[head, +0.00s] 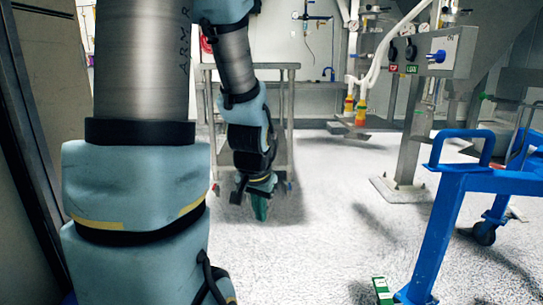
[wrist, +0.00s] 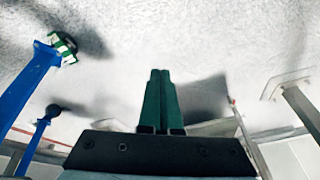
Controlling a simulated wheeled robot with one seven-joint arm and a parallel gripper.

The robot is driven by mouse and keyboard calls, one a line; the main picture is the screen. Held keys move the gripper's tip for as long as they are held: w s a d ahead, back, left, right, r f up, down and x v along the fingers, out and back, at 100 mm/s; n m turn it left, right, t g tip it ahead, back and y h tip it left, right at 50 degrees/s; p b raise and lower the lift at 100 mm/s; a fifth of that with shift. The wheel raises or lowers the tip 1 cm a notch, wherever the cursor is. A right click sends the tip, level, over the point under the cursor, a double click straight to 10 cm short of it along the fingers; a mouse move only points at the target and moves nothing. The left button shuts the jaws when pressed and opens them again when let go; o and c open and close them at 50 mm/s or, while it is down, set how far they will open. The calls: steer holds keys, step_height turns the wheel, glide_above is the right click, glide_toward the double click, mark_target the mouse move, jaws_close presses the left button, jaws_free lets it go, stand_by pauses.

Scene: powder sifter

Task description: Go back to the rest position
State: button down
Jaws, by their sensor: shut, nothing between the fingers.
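My gripper (head: 260,207) hangs below my arm in the middle of the head view, its green fingers pointing down over the pale floor. In the wrist view, the two green fingers of my gripper (wrist: 160,75) lie side by side against each other, with nothing between them. The gripper is apart from everything around it. My own arm fills the left of the head view and hides part of the room behind it.
A blue wheeled frame (head: 445,220) stands at the right; it also shows in the wrist view (wrist: 36,82). A metal trolley (head: 288,130) stands behind my gripper. A control box on a steel post (head: 408,130) is at the back right. The floor (head: 330,230) between is clear.

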steer(key=s+a+r+n+g+p, duration=0.2)
steer(key=s+a+r+n, duration=0.15)
steer(key=s, duration=0.25)
step_height(320, 180, up, 36)
steer(key=p, duration=3.6)
steer(key=shift+w+a+p, duration=0.3)
steer(key=shift+n, duration=0.25)
